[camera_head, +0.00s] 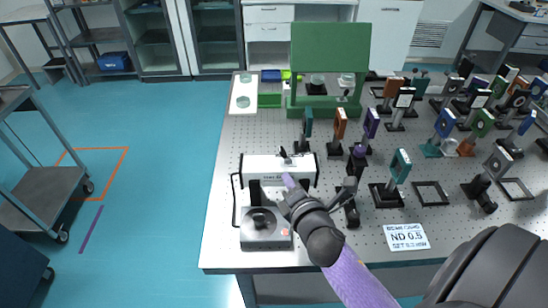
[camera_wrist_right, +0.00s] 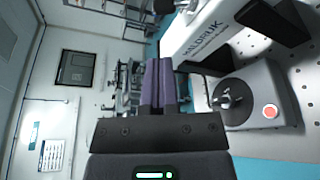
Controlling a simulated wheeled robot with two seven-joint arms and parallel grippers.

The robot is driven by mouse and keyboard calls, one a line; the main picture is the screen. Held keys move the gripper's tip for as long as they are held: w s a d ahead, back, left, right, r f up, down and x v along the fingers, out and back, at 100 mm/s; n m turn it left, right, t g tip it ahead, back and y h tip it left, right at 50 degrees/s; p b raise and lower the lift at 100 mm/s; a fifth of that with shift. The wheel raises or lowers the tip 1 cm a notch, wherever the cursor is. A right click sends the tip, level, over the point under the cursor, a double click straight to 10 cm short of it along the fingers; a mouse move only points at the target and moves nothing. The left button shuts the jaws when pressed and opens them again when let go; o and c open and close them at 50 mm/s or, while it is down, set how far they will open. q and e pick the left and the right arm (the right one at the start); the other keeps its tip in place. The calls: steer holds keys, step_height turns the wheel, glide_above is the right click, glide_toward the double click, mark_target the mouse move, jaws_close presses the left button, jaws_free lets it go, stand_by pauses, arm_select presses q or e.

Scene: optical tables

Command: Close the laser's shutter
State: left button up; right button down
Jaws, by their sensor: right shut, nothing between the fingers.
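The laser (camera_head: 262,168) is a long white box with dark ends near the left side of the optical table. A small dark fitting (camera_head: 284,155) stands at its top edge; I cannot tell whether it is the shutter or how it is set. In the right wrist view the laser's white lettered side (camera_wrist_right: 205,38) fills the upper right. My right gripper (camera_head: 286,178) has purple fingers, shut and empty, and overlaps the laser's front side in the head view. I cannot tell whether it touches. Its closed fingers (camera_wrist_right: 160,65) also show in the wrist view. My left gripper is out of view.
A grey box (camera_head: 252,241) with a dial sits in front of the laser; its red button (camera_wrist_right: 270,111) shows in the wrist view. Optic mounts (camera_head: 399,166) crowd the table to the right. An ND 0.5 sign (camera_head: 406,237) lies near the front edge. A green panel (camera_head: 330,45) stands behind.

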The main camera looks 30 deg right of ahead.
mark_target(277, 169)
steer(key=b+x, duration=0.1)
steer(key=x, duration=0.8)
steer(key=shift+w, duration=0.1)
arm_select(q)
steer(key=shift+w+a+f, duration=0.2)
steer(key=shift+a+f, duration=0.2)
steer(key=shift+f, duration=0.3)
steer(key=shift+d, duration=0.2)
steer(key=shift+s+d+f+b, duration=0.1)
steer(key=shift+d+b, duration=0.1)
steer(key=shift+b, duration=0.1)
arm_select(e)
steer(key=shift+r+m, duration=0.1)
steer(key=shift+m, duration=0.2)
